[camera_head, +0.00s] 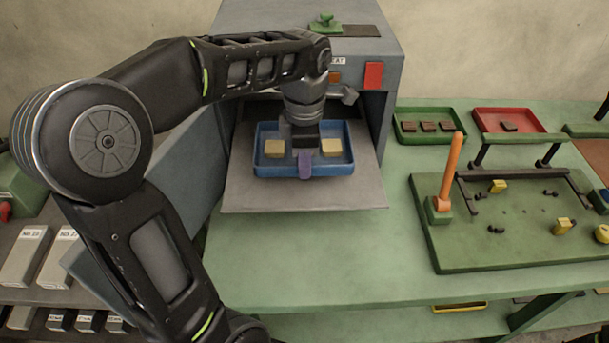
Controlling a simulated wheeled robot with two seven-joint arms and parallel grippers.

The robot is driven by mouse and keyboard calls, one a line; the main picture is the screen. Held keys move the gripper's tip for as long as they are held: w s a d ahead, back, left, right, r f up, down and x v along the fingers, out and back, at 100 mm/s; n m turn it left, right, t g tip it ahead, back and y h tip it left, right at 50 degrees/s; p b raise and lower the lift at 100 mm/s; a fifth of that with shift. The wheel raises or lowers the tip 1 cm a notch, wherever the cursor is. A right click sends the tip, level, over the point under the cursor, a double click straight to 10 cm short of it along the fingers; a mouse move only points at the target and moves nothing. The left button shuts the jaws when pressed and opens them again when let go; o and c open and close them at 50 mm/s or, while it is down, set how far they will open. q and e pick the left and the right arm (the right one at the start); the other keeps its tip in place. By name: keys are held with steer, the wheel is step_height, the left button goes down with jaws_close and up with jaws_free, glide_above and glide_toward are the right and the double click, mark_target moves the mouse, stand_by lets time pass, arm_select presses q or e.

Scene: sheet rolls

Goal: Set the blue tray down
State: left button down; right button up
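The blue tray (330,170) is at the mouth of the grey machine, over its flat grey shelf (250,198). It looks level; whether it touches the shelf cannot be told. It holds a yellowish block (275,148) on the left and another (331,147) on the right. My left gripper (305,155) points down over the tray's middle, between the blocks. A small purple piece (305,168) shows at its tip by the tray's front wall. The fingers are too small and hidden to tell whether they are closed on anything. My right gripper is not in view.
The machine (235,20) has an open door (178,165) at left. To the right on the green table are a green tray (405,137), a red tray (490,115) and a green fixture board (470,240) with an orange upright handle (451,165). The front table is clear.

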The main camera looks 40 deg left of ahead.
arm_select(q)
step_height(320, 180, down, 4)
steer(key=shift+r, duration=0.2)
steer(key=shift+f, duration=0.15)
steer(key=c, duration=1.6)
jaws_free()
